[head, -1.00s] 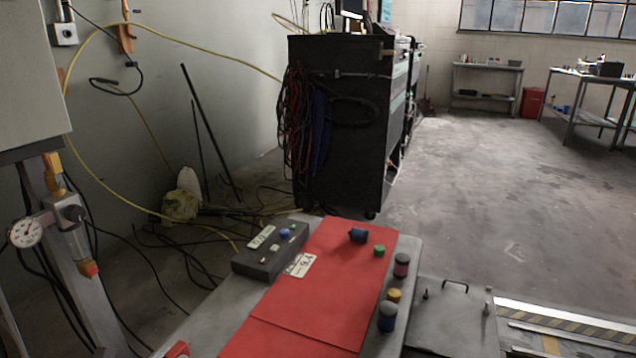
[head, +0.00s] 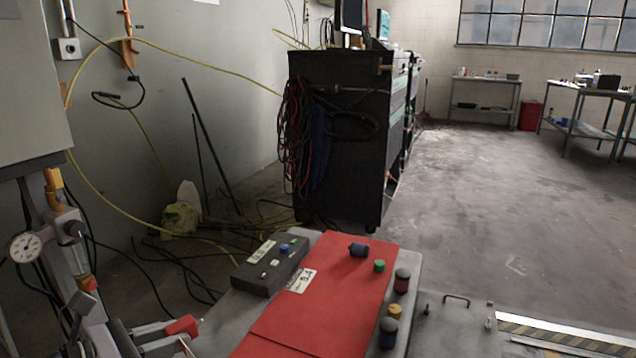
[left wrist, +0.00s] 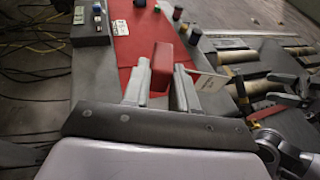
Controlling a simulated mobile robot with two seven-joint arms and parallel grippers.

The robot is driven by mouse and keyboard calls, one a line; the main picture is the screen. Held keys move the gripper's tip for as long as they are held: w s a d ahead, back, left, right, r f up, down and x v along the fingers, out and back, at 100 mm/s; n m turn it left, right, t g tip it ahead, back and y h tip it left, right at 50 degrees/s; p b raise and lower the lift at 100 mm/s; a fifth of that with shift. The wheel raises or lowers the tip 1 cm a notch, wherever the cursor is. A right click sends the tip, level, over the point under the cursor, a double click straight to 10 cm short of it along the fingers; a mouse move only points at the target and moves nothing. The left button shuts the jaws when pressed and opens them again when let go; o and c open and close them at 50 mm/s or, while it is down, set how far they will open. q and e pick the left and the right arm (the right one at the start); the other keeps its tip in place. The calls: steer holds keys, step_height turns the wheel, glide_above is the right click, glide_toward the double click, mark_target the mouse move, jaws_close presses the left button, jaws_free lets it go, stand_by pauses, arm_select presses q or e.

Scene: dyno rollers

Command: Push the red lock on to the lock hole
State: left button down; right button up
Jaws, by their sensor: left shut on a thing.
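The red lock, a small red block (head: 183,325), shows at the lower left of the head view, beside the front left of the grey table. My left gripper (head: 168,338) is shut on it. In the left wrist view the red block (left wrist: 162,65) sits between the two grey fingers (left wrist: 161,90) and sticks out past their tips. Behind it in that view is the red mat (left wrist: 125,50). I cannot make out the lock hole in either view. My right gripper is not clearly in view.
The red mat (head: 330,300) carries a blue knob (head: 358,249) and a green one (head: 380,266). A dark button box (head: 270,266) lies on its left. Several coloured knobs stand along its right side. A gauge (head: 25,247) on a post stands at the left.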

arm_select(q)
steer(key=s+d+r+m+g+h+p, duration=0.1)
steer(key=s+d+r+m+g+h, duration=0.1)
steer(key=s+r, duration=0.5)
step_height(320, 180, up, 20)
steer(key=w+p, duration=0.1)
steer(key=p, duration=2.3)
steer(key=shift+f, duration=0.25)
arm_select(e)
steer(key=s+d+r+h, duration=0.1)
steer(key=d+r, duration=0.2)
steer(key=r, duration=0.4)
steer(key=s+d+r+m+g+h, duration=0.1)
steer(key=s+d+r, duration=0.1)
steer(key=r, duration=0.5)
steer(key=shift+d, duration=0.4)
steer(key=shift+s+f, duration=0.1)
